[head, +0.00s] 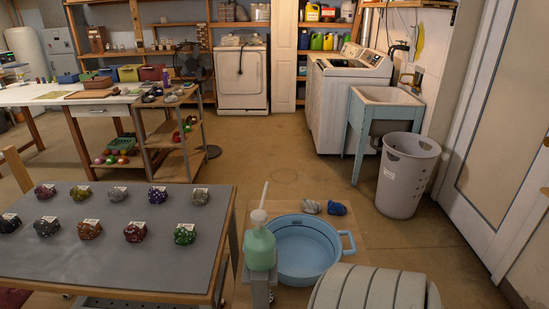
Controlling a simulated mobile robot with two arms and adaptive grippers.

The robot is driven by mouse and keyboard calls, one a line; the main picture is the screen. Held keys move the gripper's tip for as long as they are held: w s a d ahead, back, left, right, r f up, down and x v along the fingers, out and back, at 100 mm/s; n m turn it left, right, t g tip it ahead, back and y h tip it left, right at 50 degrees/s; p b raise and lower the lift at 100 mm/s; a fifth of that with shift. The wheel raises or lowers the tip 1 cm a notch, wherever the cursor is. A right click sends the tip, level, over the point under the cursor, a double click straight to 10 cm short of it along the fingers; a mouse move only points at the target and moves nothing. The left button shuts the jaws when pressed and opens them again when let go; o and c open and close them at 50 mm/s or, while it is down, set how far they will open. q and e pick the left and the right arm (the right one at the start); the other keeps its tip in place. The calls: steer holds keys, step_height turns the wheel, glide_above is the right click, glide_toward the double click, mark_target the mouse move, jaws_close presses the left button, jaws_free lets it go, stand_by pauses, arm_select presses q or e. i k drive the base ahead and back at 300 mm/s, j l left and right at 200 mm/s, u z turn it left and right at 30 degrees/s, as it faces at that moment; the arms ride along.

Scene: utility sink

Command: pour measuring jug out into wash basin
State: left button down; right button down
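A wide round light-blue basin (298,261) sits low on a tan board in the lower middle of the head view. A loop handle shows on its right side. Its inside looks pale blue, and I cannot make out any liquid in it. A green bottle-like vessel (260,249) with a white top and a thin white stem stands at the basin's left edge and covers part of it. I cannot clearly pick out a measuring jug.
A grey-topped table (105,262) with several labelled rocks is at left. A blue and a grey lump (337,208) lie behind the basin. A pale ribbed object (375,290) fills the bottom right. A grey bin (404,178) and utility sink (386,98) stand beyond; mid-floor is clear.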

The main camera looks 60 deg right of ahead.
mark_target(307, 245)
steer(key=k+u, duration=0.15)
steer(key=u, duration=0.3)
steer(key=k+u, duration=0.15)
steer(key=u, duration=0.25)
steer(key=k+l+u, duration=0.1)
steer(key=k+u, duration=0.15)
steer(key=u, duration=0.2)
steer(key=k+u, duration=0.25)
steer(key=u, duration=0.2)
steer(key=k+u, duration=0.55)
steer(key=k+l+z, duration=0.15)
steer(key=k, duration=0.15)
steer(key=k+z, duration=0.15)
steer(key=k, duration=0.15)
steer(key=k+l+z, duration=0.15)
steer(key=z, duration=0.25)
steer(key=k+l+z, duration=0.25)
steer(key=z, duration=0.15)
steer(key=k+l+z, duration=0.15)
steer(key=z, duration=0.25)
steer(key=k+l+z, duration=0.1)
steer(key=l+z, duration=0.3)
steer(key=k+l+z, duration=0.1)
steer(key=l+z, duration=0.2)
steer(key=k+l+z, duration=0.1)
steer(key=l+z, duration=0.25)
steer(key=l, duration=0.1)
